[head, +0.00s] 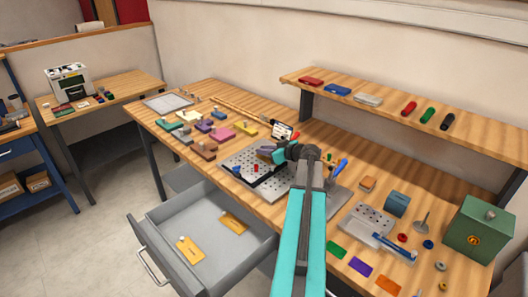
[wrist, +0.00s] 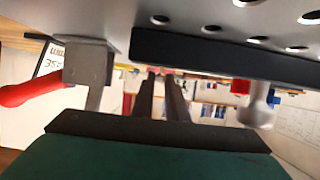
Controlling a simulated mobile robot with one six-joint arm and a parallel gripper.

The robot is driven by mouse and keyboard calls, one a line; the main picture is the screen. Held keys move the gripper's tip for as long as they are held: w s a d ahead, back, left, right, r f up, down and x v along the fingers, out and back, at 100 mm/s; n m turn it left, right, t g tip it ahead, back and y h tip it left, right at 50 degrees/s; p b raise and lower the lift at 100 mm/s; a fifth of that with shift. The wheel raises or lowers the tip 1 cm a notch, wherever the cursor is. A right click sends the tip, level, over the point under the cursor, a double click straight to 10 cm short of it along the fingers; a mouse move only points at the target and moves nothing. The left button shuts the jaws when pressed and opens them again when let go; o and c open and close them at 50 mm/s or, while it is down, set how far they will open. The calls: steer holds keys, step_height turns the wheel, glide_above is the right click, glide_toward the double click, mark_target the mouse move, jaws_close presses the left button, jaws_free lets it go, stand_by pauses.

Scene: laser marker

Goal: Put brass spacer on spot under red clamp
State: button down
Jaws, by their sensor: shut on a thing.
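My gripper (head: 266,152) is low over the grey perforated plate (head: 272,182) on the bench. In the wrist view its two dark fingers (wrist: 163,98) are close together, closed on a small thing. That thing, taken as the brass spacer, is largely hidden and its shape cannot be made out. A red clamp (head: 256,168) stands on the plate near my gripper. In the wrist view a red clamp handle (wrist: 30,92) with a grey block shows at the left, and the perforated plate (wrist: 290,20) fills the top. The spot under the clamp cannot be made out.
An open drawer (head: 165,215) with yellow tags juts out below the bench. A shelf (head: 400,105) with markers runs along the wall. A green box (head: 480,228), a blue block (head: 397,203) and small rings stand at right. Coloured blocks (head: 222,133) lie left of the plate.

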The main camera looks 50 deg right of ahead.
steer(key=shift+s+a+f+b, duration=0.15)
steer(key=shift+a+f+b, duration=0.1)
steer(key=shift+f+b, duration=0.65)
stand_by(0.8)
steer(key=c, duration=1.7)
jaws_free()
steer(key=shift+o, duration=0.2)
steer(key=shift+r, duration=0.2)
steer(key=r+p, duration=0.2)
steer(key=p, duration=0.1)
steer(key=shift+w+d, duration=0.1)
steer(key=shift+w, duration=0.1)
steer(key=w+a+r+b, duration=0.1)
steer(key=w+r+b, duration=0.3)
steer(key=r, duration=0.5)
steer(key=shift+w+a+b, duration=0.25)
steer(key=shift+w+b, duration=0.1)
steer(key=shift+b, duration=0.65)
steer(key=shift+r, duration=0.1)
